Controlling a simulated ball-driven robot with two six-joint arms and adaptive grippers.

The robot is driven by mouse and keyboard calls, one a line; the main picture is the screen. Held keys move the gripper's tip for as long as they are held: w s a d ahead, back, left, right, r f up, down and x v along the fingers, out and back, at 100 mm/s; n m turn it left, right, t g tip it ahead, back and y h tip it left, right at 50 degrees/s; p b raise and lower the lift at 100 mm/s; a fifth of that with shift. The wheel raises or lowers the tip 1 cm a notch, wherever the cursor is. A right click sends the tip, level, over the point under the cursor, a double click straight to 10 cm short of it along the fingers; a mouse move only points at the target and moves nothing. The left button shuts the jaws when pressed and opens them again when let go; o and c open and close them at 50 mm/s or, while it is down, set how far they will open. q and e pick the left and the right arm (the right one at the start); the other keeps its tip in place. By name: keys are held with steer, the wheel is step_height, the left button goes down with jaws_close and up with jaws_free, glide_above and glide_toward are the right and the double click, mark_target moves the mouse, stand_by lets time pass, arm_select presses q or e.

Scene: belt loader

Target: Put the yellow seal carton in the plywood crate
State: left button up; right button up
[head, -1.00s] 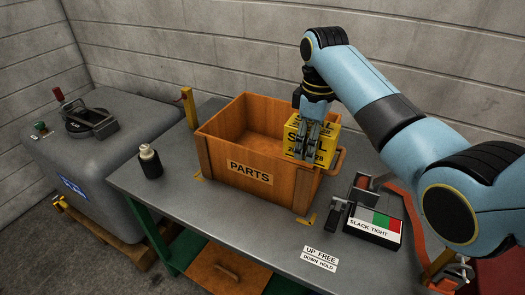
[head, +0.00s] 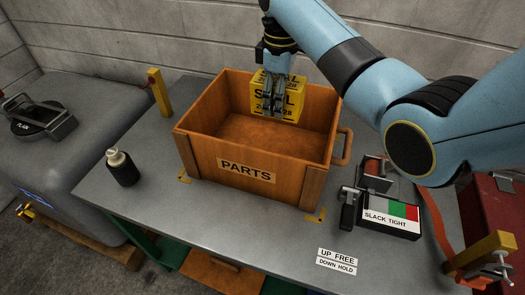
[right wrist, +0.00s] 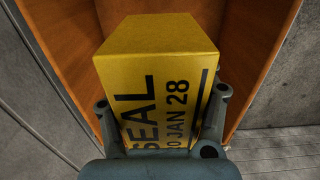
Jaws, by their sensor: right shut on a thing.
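The yellow seal carton (head: 271,100) is held upright by my right gripper (head: 277,104) inside the opening of the plywood crate (head: 206,152), near its back wall. Bare crate floor shows in front of and below the carton; whether the carton touches the floor or the back wall I cannot tell. In the right wrist view the fingers (right wrist: 162,130) grip both sides of the carton (right wrist: 158,75), with the crate's wooden walls (right wrist: 262,45) around it. The crate carries a PARTS label and stands on the grey bench. My left gripper is not in view.
A dark bottle (head: 122,168) stands left of the crate on the bench (head: 150,215). A SLACK TIGHT gauge box (head: 390,215) and a clamp lever (head: 349,208) are at the right. A yellow post (head: 158,92) stands at the back left. The front bench strip is mostly clear.

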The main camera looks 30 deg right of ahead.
mark_target(275, 146)
steer(key=shift+s+f, duration=0.15)
steer(key=shift+f, duration=0.25)
step_height(275, 146, down, 2)
steer(key=shift+f+b, duration=0.1)
steer(key=shift+b, duration=1.05)
arm_select(q)
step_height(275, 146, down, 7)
steer(key=b, duration=0.4)
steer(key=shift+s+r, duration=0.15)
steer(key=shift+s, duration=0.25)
arm_select(e)
step_height(275, 146, down, 12)
steer(key=shift+f, duration=0.2)
steer(key=shift+f, duration=0.1)
steer(key=o, duration=1.2)
steer(key=shift+o, duration=0.2)
arm_select(q)
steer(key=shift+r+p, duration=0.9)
steer(key=shift+p, duration=0.05)
arm_select(e)
step_height(275, 146, up, 12)
steer(key=shift+r, duration=0.1)
